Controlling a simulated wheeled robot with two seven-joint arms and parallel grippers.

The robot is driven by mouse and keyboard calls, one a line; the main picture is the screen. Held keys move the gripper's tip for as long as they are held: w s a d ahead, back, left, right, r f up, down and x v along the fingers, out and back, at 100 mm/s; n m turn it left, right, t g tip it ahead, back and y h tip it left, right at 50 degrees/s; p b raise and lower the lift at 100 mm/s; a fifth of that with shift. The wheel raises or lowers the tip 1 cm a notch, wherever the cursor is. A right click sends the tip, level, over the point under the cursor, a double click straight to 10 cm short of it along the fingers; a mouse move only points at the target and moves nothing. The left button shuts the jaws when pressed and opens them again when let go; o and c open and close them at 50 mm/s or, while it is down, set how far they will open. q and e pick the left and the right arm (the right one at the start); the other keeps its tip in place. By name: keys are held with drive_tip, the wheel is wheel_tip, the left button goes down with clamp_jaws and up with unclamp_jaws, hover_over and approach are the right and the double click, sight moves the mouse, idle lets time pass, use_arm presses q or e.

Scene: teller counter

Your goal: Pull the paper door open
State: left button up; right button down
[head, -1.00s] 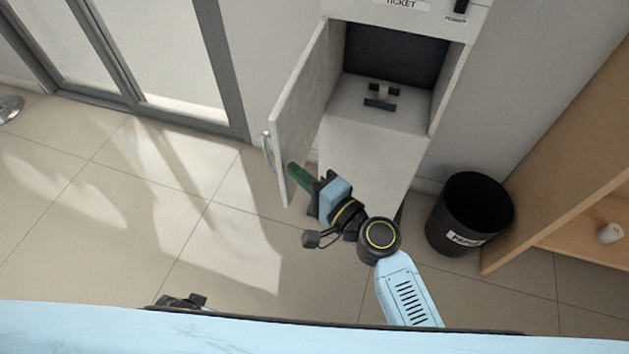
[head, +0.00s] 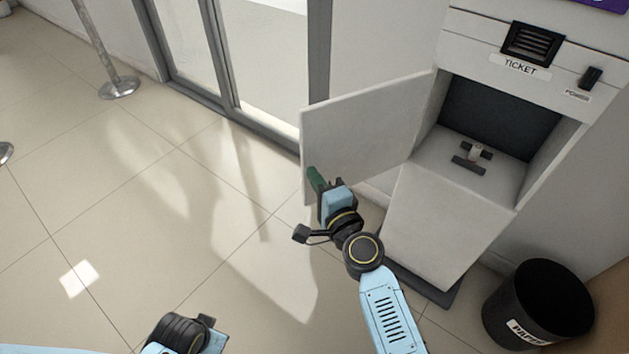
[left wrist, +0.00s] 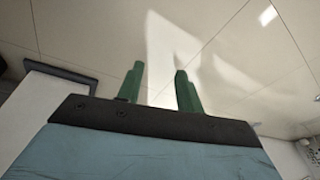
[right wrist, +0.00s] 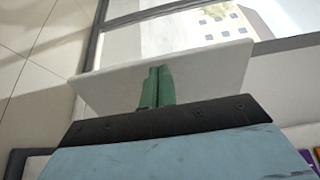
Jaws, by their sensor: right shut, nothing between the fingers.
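The paper door (head: 365,130) is the pale panel hinged on the left side of the ticket machine's opening. It stands swung wide open to the left. It also shows in the right wrist view (right wrist: 205,75). My right gripper (head: 314,178) is shut and empty, its green fingers in front of the door's inner face near its free edge; I cannot tell if they touch it. The door's handle is hidden. My left gripper (left wrist: 160,90) shows in the left wrist view with its green fingers apart and nothing between them, away from the door.
The open compartment (head: 500,115) holds a small roll holder (head: 473,157). A black paper bin (head: 540,305) stands on the floor at the lower right. A metal post base (head: 119,87) stands at the upper left. The floor left of the door is clear.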

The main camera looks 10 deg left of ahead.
idle(0.3)
